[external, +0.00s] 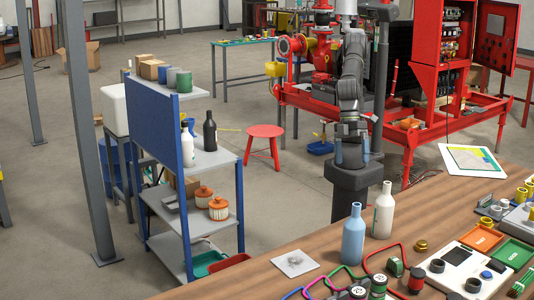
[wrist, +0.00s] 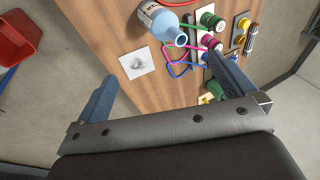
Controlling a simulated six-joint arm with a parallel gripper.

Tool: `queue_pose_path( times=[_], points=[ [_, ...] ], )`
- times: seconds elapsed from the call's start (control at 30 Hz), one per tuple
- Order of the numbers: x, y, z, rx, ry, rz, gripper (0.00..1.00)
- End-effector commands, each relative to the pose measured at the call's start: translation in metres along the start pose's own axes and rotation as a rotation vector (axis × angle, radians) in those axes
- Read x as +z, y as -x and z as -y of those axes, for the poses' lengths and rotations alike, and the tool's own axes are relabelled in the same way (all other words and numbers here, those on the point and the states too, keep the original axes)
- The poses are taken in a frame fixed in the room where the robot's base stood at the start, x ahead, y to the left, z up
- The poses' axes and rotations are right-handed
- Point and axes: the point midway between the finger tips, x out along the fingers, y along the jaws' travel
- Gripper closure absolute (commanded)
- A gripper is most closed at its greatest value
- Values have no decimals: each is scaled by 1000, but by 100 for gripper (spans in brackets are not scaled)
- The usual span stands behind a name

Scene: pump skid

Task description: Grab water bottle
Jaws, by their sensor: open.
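A light blue water bottle (external: 353,235) stands upright on the wooden workbench (external: 300,248), near its far edge. It also shows at the top of the wrist view (wrist: 167,28), with its neck toward my gripper and part of it cut off by the frame. A white bottle (external: 383,211) stands upright just behind and to the right of it. My gripper (external: 352,152) points down, open and empty, beyond the bench's far edge and apart from both bottles. In the wrist view its two blue fingers (wrist: 161,78) are wide apart, with the bottle ahead of them.
A white square plate (external: 295,263) and coloured cables (external: 338,278) lie near the bottle. Fittings and trays (external: 483,237) crowd the bench's right side. A shelf unit (external: 200,165) holds other bottles at left. A red stool (external: 264,140) stands on open floor.

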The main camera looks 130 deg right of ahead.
Motion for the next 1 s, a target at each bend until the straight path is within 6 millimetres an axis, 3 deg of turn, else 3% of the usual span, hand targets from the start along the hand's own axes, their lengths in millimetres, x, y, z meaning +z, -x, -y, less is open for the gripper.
queue_pose_path(
  times=[0.3,0.53,0.57,0.87,1.0],
  points=[
    [0,0,0,0,0,0,2],
    [0,0,0,0,0,0,47],
    [0,0,0,0,0,0,49],
    [0,0,3,4,32,-4,49],
    [0,0,16,39,249,-29,49]
  ],
)
